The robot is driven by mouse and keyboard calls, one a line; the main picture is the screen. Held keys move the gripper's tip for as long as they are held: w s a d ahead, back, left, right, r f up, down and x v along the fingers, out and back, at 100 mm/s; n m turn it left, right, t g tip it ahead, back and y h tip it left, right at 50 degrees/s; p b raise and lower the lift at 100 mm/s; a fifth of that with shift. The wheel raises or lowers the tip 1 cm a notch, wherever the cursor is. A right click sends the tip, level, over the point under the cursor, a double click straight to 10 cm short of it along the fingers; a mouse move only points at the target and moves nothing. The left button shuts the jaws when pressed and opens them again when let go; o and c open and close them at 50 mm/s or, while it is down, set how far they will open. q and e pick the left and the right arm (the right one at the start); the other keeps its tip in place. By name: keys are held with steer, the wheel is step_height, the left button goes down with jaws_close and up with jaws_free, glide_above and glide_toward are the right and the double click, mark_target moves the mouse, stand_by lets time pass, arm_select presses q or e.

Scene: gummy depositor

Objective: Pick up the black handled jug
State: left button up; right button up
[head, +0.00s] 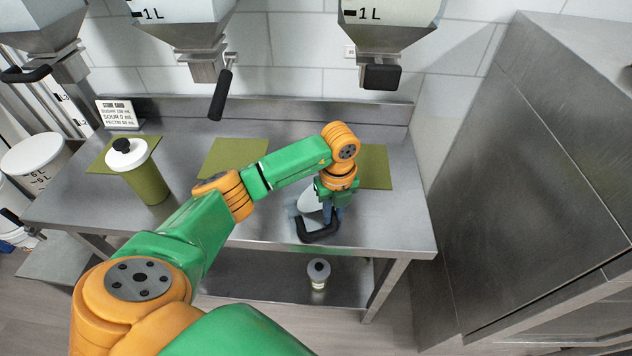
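The jug (308,201) is pale and see-through and stands on the steel table toward its front right. Its black U-shaped handle (318,235) points toward the front edge. My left arm reaches in from the lower left, and its gripper (333,214) points down at the handle side of the jug. My arm and wrist hide part of the jug. My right gripper is not in view.
The steel table (270,226) carries green mats (232,152) and a green container with a white lid (148,180) at the left. Hoppers with black handles (221,95) hang above. A small bottle (318,272) sits on the lower shelf. A steel cabinet (545,170) stands at the right.

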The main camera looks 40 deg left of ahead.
arm_select(q)
steer(key=shift+s, duration=0.1)
jaws_close()
stand_by(1.2)
